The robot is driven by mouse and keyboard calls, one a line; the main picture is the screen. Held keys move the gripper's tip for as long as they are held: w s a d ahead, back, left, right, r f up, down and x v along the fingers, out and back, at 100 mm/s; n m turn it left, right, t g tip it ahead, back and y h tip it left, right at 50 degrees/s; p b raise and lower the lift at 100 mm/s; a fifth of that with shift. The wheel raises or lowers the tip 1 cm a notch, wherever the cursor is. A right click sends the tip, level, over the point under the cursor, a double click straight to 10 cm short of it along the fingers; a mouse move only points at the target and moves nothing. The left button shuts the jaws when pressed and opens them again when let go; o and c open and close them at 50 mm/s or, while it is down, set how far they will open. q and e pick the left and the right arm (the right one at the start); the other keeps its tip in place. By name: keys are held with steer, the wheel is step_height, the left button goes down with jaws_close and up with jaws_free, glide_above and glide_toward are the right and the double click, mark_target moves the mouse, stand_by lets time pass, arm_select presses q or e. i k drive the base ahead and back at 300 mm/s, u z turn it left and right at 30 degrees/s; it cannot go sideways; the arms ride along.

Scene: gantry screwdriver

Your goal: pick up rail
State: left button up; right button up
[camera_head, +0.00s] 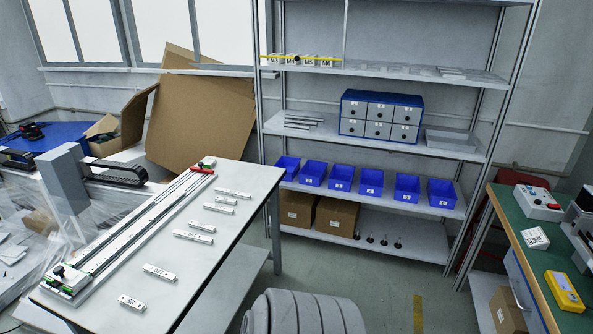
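A long silver linear rail assembly (130,232) lies along the left side of the white table, with a red end block at its far end and a black knob at its near end. Several short grey metal bars (303,122) lie on the middle shelf, left of the drawer cabinet; they look like loose rails. I cannot tell which of these is the rail meant. Neither of my grippers is in view.
Several small labelled white blocks (159,273) lie on the white table (215,262). The shelf rack (455,150) holds a blue drawer cabinet (381,117) and several blue bins (342,178). A green-topped workbench (527,238) stands at the right.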

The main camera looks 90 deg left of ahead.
mark_target(221, 199)
steer(key=u, duration=2.55)
steer(key=i, duration=3.55)
steer(key=u, duration=2.85)
